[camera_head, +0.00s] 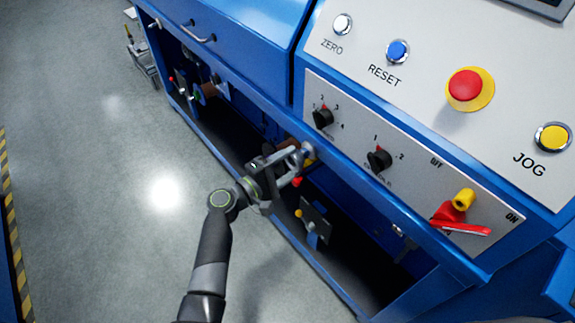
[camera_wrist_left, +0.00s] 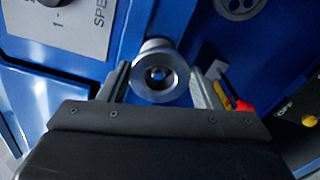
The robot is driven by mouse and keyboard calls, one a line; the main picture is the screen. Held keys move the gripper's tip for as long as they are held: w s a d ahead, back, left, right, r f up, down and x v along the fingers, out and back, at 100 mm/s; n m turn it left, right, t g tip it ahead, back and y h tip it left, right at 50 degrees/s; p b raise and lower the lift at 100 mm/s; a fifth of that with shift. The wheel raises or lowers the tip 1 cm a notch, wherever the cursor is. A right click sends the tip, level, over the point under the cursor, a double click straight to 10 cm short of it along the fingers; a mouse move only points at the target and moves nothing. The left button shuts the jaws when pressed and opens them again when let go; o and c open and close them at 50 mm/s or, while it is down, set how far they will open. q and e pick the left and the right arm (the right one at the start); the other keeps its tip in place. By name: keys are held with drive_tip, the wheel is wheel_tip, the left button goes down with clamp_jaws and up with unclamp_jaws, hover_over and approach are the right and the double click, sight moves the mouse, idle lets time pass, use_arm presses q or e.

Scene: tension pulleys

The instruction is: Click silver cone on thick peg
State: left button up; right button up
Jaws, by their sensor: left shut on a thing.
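My left gripper (camera_head: 298,164) reaches into the open bay under the blue machine's control panel. In the left wrist view, the silver cone (camera_wrist_left: 176,88) shows as a round metal ring with a dark central hole, between the two fingers of my left gripper (camera_wrist_left: 160,82). The gripper is shut on it. In the head view the cone is small and hard to tell apart from the fingertips and the parts behind. I cannot make out the thick peg, nor whether the cone touches one. My right gripper is in neither view.
Another silver ring (camera_wrist_left: 240,6) is at the top of the wrist view. A dark plate with an orange knob (camera_head: 314,222) stands in the bay, right of my gripper. The blue front rail (camera_head: 345,181) and the red switch handle (camera_head: 462,224) are close by. Grey floor (camera_head: 110,190) is clear at left.

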use_arm(q)
drive_tip(key=shift+w+d+r, duration=0.15)
drive_tip(key=shift+d+r, duration=0.25)
drive_tip(key=shift+d, duration=0.2)
drive_tip(key=shift+a+f, duration=0.15)
drive_tip(key=shift+a, duration=0.1)
idle(0.3)
drive_tip(key=shift+s+a, duration=0.3)
drive_tip(key=shift+s, duration=0.2)
